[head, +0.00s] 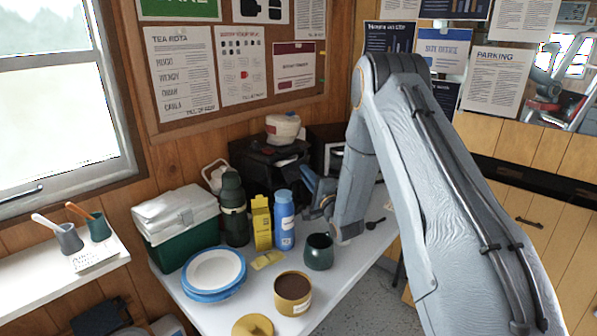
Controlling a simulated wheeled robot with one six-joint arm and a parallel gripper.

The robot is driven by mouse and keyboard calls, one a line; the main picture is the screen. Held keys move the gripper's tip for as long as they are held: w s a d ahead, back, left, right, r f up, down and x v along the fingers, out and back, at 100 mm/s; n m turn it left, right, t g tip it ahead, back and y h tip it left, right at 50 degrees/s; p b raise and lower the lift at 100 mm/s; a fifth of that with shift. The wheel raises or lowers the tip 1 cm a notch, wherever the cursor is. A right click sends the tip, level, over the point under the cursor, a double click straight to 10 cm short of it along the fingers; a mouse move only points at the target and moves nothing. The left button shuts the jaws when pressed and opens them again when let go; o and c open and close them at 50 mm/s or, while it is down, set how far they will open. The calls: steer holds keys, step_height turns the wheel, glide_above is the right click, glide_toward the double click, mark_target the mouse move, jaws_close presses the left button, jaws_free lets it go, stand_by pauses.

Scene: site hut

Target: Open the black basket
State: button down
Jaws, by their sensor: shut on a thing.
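A black boxy unit (268,166), which I take to hold the black basket, stands at the back of the white table against the wooden wall. A white and red item rests on its top. My gripper (316,204) is low at the right front of this unit, behind the blue bottle and partly hidden by my own arm. Its jaws are shut on what looks like the front of the basket. The exact grip and any handle are too small and covered to make out. I cannot tell how far out the basket is.
Close in front of my gripper stand a blue bottle (284,222), a yellow carton (262,224) and a dark green mug (318,253). A dark green flask (233,212), a cool box (177,226), stacked plates (214,273) and an open mustard tin (293,293) fill the left and front.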

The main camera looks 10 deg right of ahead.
steer(key=s+d+p, duration=0.1)
steer(key=s+d, duration=0.4)
steer(key=s, duration=0.2)
steer(key=shift+s+d, duration=0.3)
steer(key=shift+s, duration=0.1)
steer(key=c, duration=1.8)
jaws_free()
